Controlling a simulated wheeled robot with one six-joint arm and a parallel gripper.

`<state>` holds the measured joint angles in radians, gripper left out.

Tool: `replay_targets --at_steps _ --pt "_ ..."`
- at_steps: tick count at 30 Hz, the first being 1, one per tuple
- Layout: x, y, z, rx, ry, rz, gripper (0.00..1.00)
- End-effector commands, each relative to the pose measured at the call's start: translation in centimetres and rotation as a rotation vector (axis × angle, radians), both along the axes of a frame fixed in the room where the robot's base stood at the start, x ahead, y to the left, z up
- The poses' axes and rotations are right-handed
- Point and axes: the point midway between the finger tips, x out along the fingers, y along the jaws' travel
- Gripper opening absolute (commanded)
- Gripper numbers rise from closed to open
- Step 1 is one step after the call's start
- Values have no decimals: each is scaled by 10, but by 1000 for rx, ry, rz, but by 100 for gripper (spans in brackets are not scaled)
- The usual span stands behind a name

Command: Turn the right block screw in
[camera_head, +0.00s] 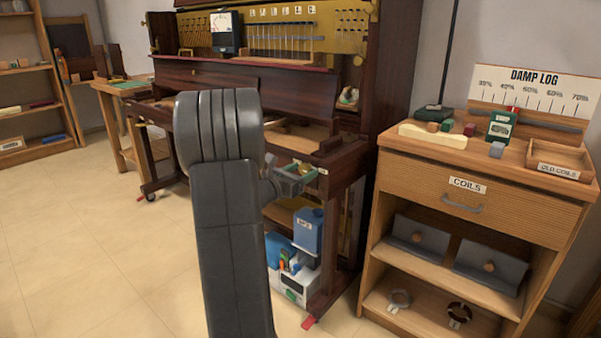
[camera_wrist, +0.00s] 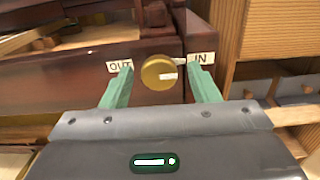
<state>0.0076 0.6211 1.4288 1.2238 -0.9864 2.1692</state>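The block screw is a round brass knob (camera_wrist: 152,72) on the dark red-brown wooden block (camera_wrist: 70,82) of the piano. A white mark on its face points right, toward the IN label (camera_wrist: 202,58). The OUT label (camera_wrist: 119,66) is on its left. My gripper (camera_wrist: 161,67) is open in the wrist view, with one green finger on each side of the knob. A gap shows between each finger and the knob. In the head view my gripper (camera_head: 296,180) is at the piano's right front corner, partly behind my arm, and the knob is hard to make out.
A wooden cabinet (camera_head: 470,200) with a COILS drawer stands right of the piano, with small items and a DAMP LOG board (camera_head: 535,90) on top. The floor at left is clear.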

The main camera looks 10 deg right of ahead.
Motion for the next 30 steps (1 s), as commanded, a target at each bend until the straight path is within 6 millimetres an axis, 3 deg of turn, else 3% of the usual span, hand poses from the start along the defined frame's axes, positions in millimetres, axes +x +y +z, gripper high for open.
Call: replay_targets --at_steps 11,30 --pt "-3 5 2 -1 -1 2 56" --pt "-77 101 2 0 0 3 56"
